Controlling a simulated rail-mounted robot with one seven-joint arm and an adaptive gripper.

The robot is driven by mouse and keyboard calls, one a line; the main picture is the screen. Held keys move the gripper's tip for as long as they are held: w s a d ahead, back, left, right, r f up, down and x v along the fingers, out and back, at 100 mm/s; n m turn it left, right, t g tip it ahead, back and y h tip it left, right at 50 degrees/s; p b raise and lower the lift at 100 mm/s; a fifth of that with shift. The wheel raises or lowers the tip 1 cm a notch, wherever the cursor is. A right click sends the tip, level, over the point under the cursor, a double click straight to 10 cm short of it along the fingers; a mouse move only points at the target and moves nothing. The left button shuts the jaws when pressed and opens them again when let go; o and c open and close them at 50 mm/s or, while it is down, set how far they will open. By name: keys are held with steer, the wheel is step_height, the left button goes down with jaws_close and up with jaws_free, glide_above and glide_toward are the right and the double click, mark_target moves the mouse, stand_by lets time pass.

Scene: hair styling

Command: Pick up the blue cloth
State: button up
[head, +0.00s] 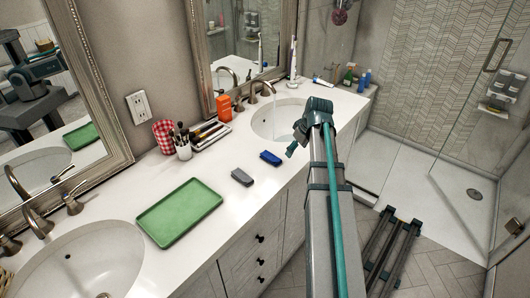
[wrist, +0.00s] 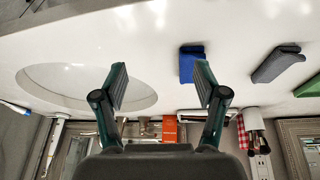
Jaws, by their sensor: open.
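The blue cloth (head: 271,158) is a small folded piece lying on the white countertop, left of the far sink. In the wrist view the blue cloth (wrist: 190,64) lies just beyond the right-hand finger, which partly overlaps its edge. My gripper (head: 292,150) is above the counter's front edge near the far sink, to the right of the cloth in the head view. In the wrist view my gripper (wrist: 160,85) has its fingers spread wide with nothing between them. I cannot tell its exact height above the counter.
A grey folded cloth (head: 242,177) lies left of the blue one, and a green tray (head: 180,211) lies further left. An orange box (head: 224,108), a red checkered cup (head: 164,136) and a brush holder (head: 183,150) stand behind. The far sink (head: 265,122) is close to my gripper.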

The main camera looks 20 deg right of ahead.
steer(key=n, duration=0.1)
glide_toward(272, 155)
steer(key=d, duration=0.2)
steer(key=shift+y, duration=0.5)
steer(key=p+x, duration=0.1)
steer(key=x, duration=0.1)
steer(key=a+p+x, duration=0.1)
steer(key=x, duration=0.1)
steer(key=shift+a+f, duration=0.1)
steer(key=shift+f, duration=0.15)
steer(key=shift+p+x, duration=1.3)
steer(key=shift+x, duration=1.35)
steer(key=shift+a, duration=0.15)
steer(key=c, duration=0.8)
